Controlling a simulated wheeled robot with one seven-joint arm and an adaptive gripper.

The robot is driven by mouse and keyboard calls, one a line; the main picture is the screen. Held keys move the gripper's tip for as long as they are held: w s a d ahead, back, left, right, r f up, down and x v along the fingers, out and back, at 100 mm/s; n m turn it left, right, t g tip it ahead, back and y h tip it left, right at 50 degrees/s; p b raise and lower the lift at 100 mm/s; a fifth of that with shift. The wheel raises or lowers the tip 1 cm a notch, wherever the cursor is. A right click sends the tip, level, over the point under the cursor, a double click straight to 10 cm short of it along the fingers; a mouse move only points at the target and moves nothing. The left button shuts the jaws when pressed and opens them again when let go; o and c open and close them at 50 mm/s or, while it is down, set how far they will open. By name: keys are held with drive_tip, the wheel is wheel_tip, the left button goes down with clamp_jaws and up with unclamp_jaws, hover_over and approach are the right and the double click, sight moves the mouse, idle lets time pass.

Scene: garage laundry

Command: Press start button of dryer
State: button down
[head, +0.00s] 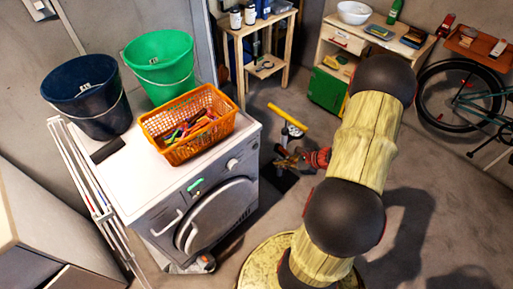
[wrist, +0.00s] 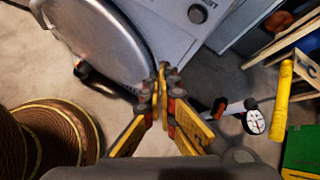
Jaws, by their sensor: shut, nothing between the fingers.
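The dryer (head: 218,213) stands left of centre in the head view, with a white top and a grey front. Its front has a round door, a round knob (head: 232,164) and a green strip (head: 195,186). I cannot make out which part is the start button. In the wrist view, the dryer door (wrist: 95,32) fills the upper left, and the knob (wrist: 197,13) is at the top edge. My gripper (head: 288,158) is right of the dryer and apart from it in the head view. In the wrist view my gripper (wrist: 163,82) is shut and empty.
An orange basket (head: 189,144), a green bucket (head: 163,72) and a dark blue bucket (head: 92,108) stand on the dryer. A folded drying rack (head: 93,190) leans at its left. A yellow-handled pump (head: 287,116) stands behind my gripper.

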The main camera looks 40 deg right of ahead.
drive_tip(key=w, duration=0.8)
drive_tip(key=shift+w+a+b, duration=0.2)
drive_tip(key=shift+a+b, duration=0.15)
drive_tip(key=shift+b, duration=0.05)
drive_tip(key=shift+w, duration=0.1)
idle(1.0)
drive_tip(key=shift+w, duration=0.3)
drive_tip(key=shift+w, duration=0.4)
idle(0.8)
drive_tip(key=shift+s, duration=0.8)
drive_tip(key=shift+s, duration=0.1)
drive_tip(key=s, duration=0.4)
drive_tip(key=shift+s+d, duration=0.2)
drive_tip(key=shift+s, duration=0.2)
